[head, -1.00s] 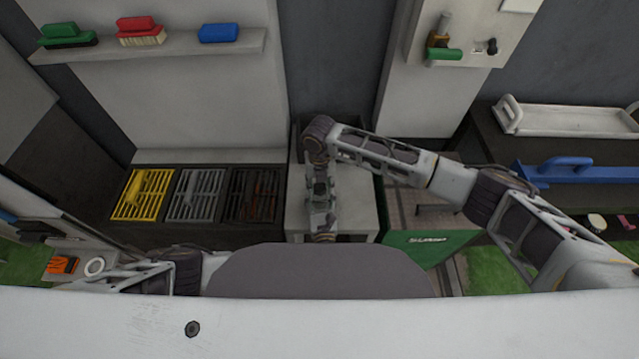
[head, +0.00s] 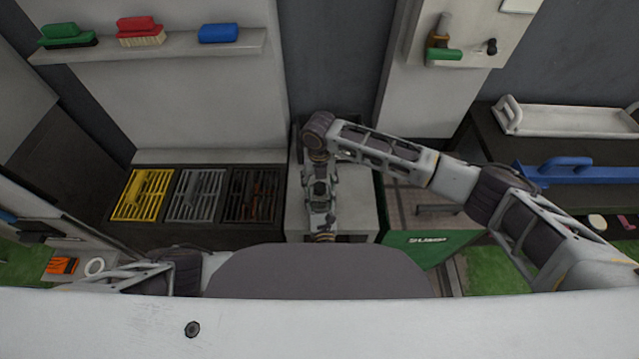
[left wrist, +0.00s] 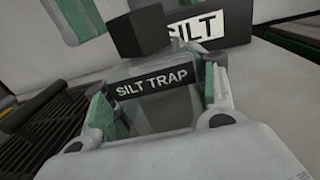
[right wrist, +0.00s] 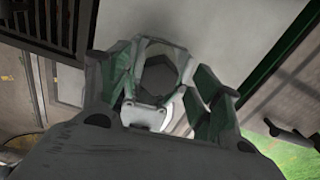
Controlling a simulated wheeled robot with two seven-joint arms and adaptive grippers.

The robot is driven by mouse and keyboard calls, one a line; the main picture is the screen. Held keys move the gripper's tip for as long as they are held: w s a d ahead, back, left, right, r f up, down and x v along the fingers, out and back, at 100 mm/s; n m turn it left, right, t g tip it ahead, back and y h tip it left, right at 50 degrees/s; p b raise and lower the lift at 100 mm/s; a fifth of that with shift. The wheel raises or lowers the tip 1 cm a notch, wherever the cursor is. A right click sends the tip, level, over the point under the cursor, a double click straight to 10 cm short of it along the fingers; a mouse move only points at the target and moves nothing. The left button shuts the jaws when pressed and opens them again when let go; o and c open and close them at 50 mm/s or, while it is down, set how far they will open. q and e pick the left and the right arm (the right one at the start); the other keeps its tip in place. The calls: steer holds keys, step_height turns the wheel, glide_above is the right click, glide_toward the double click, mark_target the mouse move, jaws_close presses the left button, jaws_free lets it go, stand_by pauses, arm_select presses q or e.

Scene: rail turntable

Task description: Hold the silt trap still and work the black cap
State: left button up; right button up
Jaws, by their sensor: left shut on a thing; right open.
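The silt trap (left wrist: 155,88), a grey body with a black label, fills the middle of the left wrist view. The black cap (left wrist: 140,33) sits on top of it. My left gripper (left wrist: 158,100) is shut on the silt trap, with one green-padded finger at each side. In the right wrist view the cap (right wrist: 167,80) shows as a dark hexagon between the fingers of my right gripper (right wrist: 163,85). That gripper is open and points at the cap; I cannot tell whether it touches. In the head view my right arm hides the trap and cap.
Yellow (head: 142,195), grey (head: 197,195) and black (head: 252,195) grates lie on the left. A green sump box (head: 425,247) stands right of the pale stand (head: 358,205). A brush shelf (head: 180,43) hangs behind. A blue-handled tool (head: 580,172) lies on the right bench.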

steer(key=shift+r, duration=1.4)
steer(key=shift+s+d+m, duration=0.1)
steer(key=shift+m, duration=2.9)
steer(key=shift+m, duration=0.7)
steer(key=shift+d+m, duration=0.15)
steer(key=shift+m, duration=2.15)
